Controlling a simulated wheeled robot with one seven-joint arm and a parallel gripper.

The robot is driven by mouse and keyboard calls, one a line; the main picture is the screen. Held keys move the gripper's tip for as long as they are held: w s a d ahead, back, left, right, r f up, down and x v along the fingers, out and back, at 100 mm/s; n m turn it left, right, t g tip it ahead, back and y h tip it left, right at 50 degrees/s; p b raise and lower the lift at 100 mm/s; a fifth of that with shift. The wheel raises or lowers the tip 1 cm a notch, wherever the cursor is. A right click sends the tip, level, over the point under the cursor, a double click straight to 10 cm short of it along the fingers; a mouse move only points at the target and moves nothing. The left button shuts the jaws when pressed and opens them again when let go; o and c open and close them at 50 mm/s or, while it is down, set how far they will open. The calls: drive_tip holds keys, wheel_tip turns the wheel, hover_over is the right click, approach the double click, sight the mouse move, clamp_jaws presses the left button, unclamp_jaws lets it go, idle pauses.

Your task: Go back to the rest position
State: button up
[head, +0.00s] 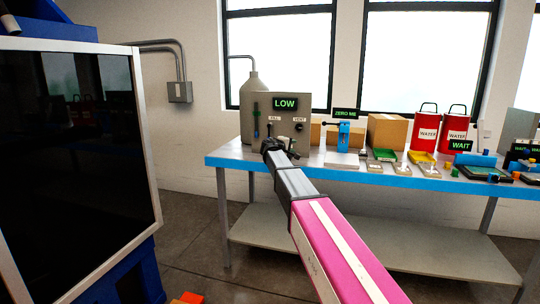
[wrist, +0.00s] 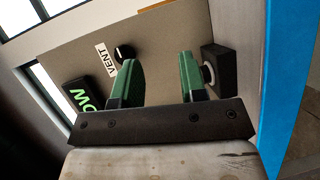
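My arm reaches forward over the blue-edged bench, and my gripper (head: 283,150) is in front of the lower part of a grey control panel (head: 262,112). In the wrist view my gripper (wrist: 158,78) shows two green fingers spread apart with a gap and nothing between them. The panel's VENT knob (wrist: 124,53) is just beyond the left finger. A black block with a pale round part (wrist: 217,70) is close to the right finger; I cannot tell whether they touch. The LOW display (head: 285,103) glows green.
The bench (head: 370,177) carries a blue stand under a ZERO ME sign (head: 345,113), cardboard boxes (head: 389,131), red WATER bags (head: 426,128) and small trays to the right. A lower shelf (head: 400,253) is bare. A large dark-fronted cabinet (head: 75,150) stands close on the left.

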drive_tip(key=s+d+f+m+g+y, duration=0.2)
drive_tip(key=s+d+f+g, duration=0.15)
drive_tip(key=s+f, duration=0.85)
drive_tip(key=s+d+f+m+g+y, duration=0.3)
drive_tip(key=s+d+f, duration=0.1)
drive_tip(key=s+f, duration=0.8)
drive_tip(key=s+a+f+m+g+y, duration=0.1)
drive_tip(key=s+f+g+y, duration=0.1)
drive_tip(key=s+f, duration=0.5)
drive_tip(key=s+a+f+m+g+y, duration=0.1)
drive_tip(key=s+f, duration=0.5)
drive_tip(key=s, duration=0.9)
drive_tip(key=m+g+y, duration=0.1)
drive_tip(key=g+y, duration=0.1)
drive_tip(key=y, duration=0.1)
drive_tip(key=shift+s+a+f+m, duration=0.2)
drive_tip(key=shift+a+f+m, duration=0.1)
drive_tip(key=shift+a+f, duration=0.1)
drive_tip(key=shift+c, duration=0.3)
